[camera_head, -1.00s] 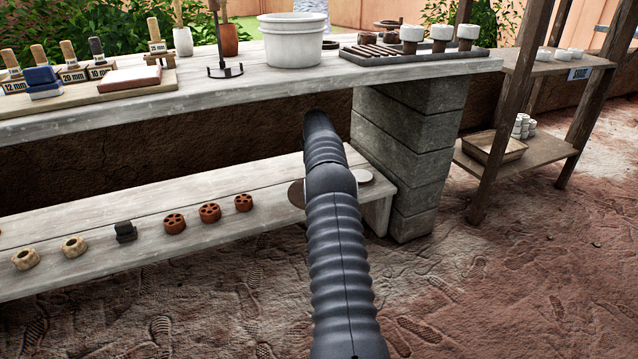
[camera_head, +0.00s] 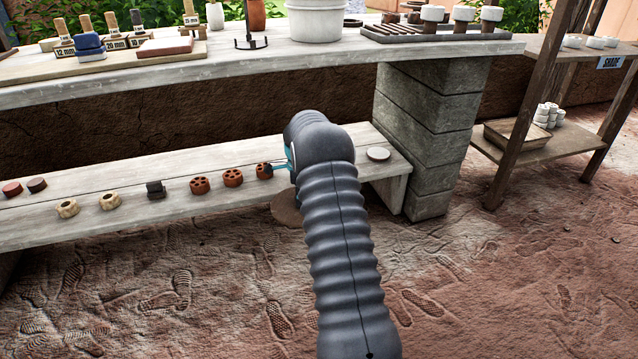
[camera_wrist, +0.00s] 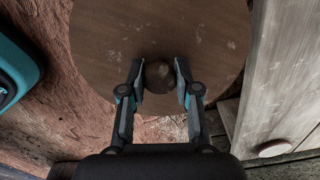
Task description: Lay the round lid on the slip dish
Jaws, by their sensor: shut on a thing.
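The round lid (camera_wrist: 110,45) is a wide brown disc with a dark round knob (camera_wrist: 158,76). My gripper (camera_wrist: 160,84) is shut on the knob, with one finger on each side of it. In the head view part of the lid (camera_head: 287,208) shows at the bench's front edge, left of my arm, which hides the rest and most of the gripper. In the wrist view the lid covers much of the picture, with red ground around it and planks at right. I cannot make out a slip dish for certain.
A pale small disc (camera_head: 378,153) lies on the low bench (camera_head: 120,228), right of my arm. Several brick-red perforated pieces (camera_head: 233,178) and other small pieces stand left of it. A block pillar (camera_head: 428,130) and a wooden shelf (camera_head: 532,152) stand at right.

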